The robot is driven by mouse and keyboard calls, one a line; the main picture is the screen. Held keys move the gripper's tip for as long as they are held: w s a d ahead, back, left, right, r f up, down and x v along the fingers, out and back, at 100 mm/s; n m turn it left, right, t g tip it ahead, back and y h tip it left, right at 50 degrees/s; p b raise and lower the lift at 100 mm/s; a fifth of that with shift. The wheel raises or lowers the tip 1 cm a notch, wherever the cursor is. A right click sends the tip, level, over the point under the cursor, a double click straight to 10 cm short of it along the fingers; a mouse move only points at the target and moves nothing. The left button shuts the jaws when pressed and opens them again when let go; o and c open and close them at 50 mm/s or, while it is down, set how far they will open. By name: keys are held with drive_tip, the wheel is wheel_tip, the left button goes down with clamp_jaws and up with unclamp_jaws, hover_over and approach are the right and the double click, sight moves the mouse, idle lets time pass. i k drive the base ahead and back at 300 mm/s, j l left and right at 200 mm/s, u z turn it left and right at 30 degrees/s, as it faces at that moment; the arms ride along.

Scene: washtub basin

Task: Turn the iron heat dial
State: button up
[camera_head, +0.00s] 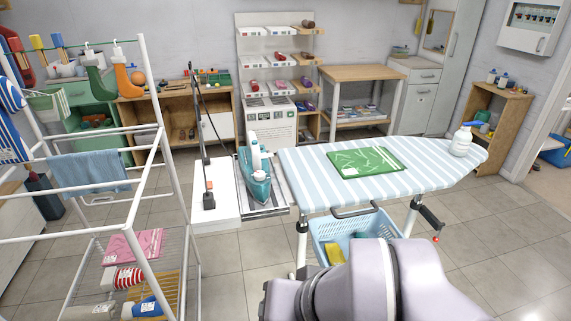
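A teal and white iron (256,183) stands on the metal rest at the left end of the ironing board (300,190). Its heat dial is too small to make out. My arm (365,285) comes in at the bottom centre, in front of the board. My gripper cannot be seen in this view, so its state and its distance from the iron are hidden.
A green folded cloth (365,162) and a white spray bottle (462,141) are on the board. A blue basket (345,231) hangs below it. A white drying rack (150,190) stands at the left. The tiled floor at the right is clear.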

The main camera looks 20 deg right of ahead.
sight(259, 176)
drive_tip(key=i+l+z, duration=0.6)
drive_tip(key=z, duration=0.15)
